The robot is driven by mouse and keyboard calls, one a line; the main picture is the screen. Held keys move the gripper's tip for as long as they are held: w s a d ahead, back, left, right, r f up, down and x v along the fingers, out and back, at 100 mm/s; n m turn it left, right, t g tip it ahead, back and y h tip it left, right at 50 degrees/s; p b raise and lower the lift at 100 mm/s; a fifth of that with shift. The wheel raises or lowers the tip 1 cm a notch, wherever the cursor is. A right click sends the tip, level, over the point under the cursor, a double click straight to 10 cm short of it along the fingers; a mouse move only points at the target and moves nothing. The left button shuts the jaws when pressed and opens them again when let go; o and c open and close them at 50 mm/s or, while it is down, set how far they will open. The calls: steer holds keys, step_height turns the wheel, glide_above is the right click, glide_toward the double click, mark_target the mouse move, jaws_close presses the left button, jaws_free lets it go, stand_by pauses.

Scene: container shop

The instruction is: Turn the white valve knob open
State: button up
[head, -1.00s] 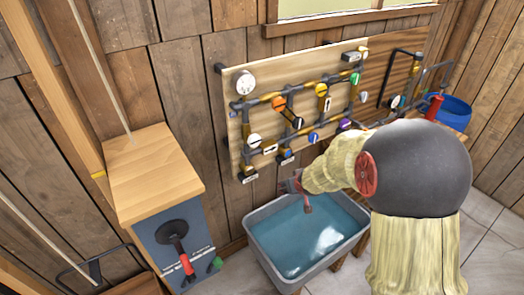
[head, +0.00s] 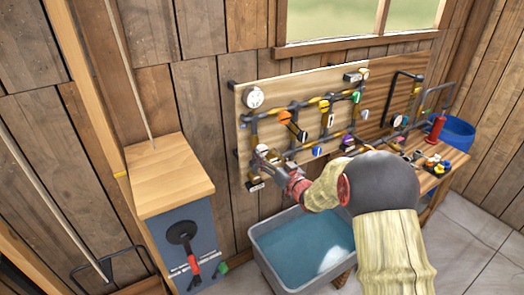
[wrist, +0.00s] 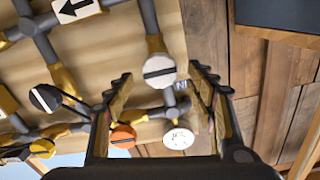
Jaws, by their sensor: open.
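The white valve knob (head: 264,141) with a dark slot is at the lower left of the pipe board (head: 245,120). In the wrist view the white knob (wrist: 159,71) shows round and face-on, its dark slot running nearly across the picture. My gripper (head: 262,158) is at the board just below the knob in the head view. In the wrist view my gripper (wrist: 160,78) is open, with one finger on each side of the knob in the picture. I cannot tell whether the fingertips touch it.
An orange knob (head: 284,117) and a white gauge (head: 253,97) sit higher on the board, with several other coloured knobs to the right. A water tub (head: 262,245) stands below. A wooden-topped cabinet (head: 168,168) is at left, and a bench (head: 452,158) at right.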

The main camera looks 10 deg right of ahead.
mark_target(263, 151)
steer(key=shift+x, duration=2.1)
steer(key=shift+c, duration=0.2)
steer(key=c, duration=1.1)
